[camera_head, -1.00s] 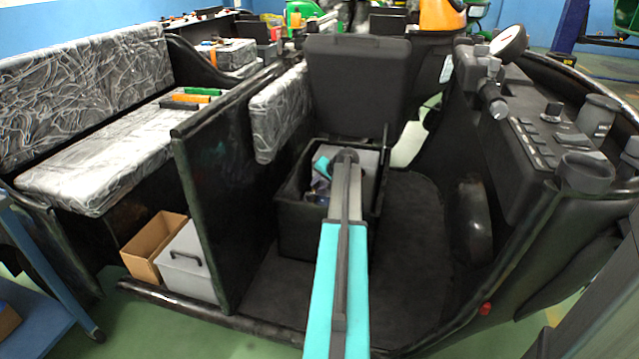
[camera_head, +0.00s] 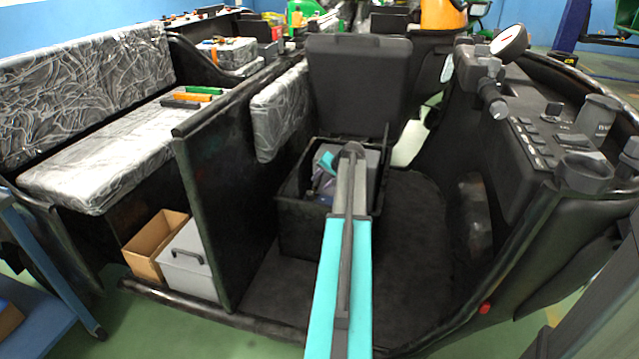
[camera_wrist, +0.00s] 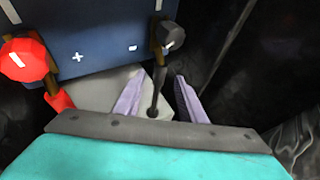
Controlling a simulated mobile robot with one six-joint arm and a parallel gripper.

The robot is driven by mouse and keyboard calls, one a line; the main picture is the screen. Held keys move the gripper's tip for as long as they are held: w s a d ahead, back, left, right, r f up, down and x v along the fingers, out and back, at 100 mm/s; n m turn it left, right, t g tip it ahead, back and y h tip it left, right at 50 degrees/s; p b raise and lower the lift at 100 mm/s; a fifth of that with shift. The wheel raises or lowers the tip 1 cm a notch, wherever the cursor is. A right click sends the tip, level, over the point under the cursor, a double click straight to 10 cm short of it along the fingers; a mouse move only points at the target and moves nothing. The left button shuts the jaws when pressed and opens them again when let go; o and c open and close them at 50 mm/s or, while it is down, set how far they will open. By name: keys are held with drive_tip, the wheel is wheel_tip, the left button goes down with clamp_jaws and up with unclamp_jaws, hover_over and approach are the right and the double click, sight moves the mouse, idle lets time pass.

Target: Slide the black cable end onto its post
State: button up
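In the wrist view, the black cable end (camera_wrist: 168,36) is at the right corner of the blue battery (camera_wrist: 105,38), beside the minus mark. Its black cable runs down between my fingers. I cannot tell whether the end sits on its post. My gripper (camera_wrist: 160,78) has two pale purple fingers, spread apart, with the tips just short of the black end. A red cable end (camera_wrist: 25,60) is at the battery's left, near the plus mark. In the head view, my gripper (camera_head: 326,162) is inside the open black box, largely hidden by my arm.
The black box (camera_head: 304,232) stands on the dark vehicle floor, its lid (camera_head: 357,80) raised behind it. A black partition (camera_head: 228,190) stands to its left and the dashboard (camera_head: 535,140) to the right. Floor is clear right of the box.

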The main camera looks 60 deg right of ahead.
drive_tip(key=p+v, duration=0.1)
drive_tip(key=v, duration=0.9)
drive_tip(key=shift+r, duration=0.3)
drive_tip(key=shift+s+a+r, duration=0.1)
